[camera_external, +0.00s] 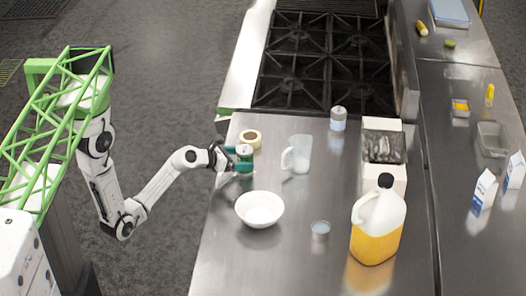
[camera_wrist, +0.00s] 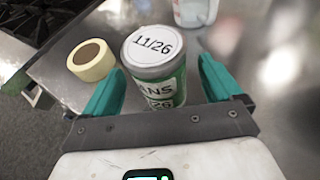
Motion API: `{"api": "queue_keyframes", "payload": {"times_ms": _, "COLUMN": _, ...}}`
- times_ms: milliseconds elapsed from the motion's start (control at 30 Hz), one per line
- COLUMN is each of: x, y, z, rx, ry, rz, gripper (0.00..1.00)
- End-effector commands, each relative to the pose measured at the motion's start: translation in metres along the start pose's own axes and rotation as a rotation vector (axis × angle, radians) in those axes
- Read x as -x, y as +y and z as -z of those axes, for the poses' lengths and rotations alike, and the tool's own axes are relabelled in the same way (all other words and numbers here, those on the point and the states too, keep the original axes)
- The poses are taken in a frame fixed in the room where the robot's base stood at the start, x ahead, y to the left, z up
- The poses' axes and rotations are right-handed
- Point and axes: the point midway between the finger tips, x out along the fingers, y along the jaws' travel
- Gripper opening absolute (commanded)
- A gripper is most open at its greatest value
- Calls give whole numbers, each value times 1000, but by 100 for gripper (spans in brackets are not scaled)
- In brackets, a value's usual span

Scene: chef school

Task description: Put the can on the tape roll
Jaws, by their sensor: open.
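The can (camera_wrist: 155,70) is green with a pale lid marked 11/26. It stands upright between the two teal fingers of my gripper (camera_wrist: 160,95) in the wrist view. The fingers are open, with a visible gap on the right side of the can. In the external view the can (camera_external: 244,153) is at the left edge of the steel counter, with my gripper (camera_external: 240,163) around it. The tape roll (camera_external: 250,138) is pale yellow and lies flat just behind the can. In the wrist view the tape roll (camera_wrist: 91,59) lies to the left of the can, apart from it.
A clear pitcher (camera_external: 299,154) stands right of the can, and a white bowl (camera_external: 260,209) sits in front. A jug of yellow liquid (camera_external: 377,228), a small cup (camera_external: 320,231) and a grey-lidded jar (camera_external: 338,119) are farther right. The stove (camera_external: 320,62) is behind.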

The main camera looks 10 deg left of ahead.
Motion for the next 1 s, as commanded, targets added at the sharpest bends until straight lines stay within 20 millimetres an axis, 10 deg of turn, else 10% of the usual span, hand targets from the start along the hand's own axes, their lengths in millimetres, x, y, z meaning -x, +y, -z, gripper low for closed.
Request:
{"api": "queue_keyframes", "payload": {"times_ms": 467, "x": -23, "y": 0, "z": 0, "rx": 0, "ry": 0, "rz": -1, "gripper": 91}}
{"api": "queue_keyframes", "payload": {"times_ms": 1000, "x": -23, "y": 0, "z": 0, "rx": 0, "ry": 1, "rz": -1, "gripper": 39}}
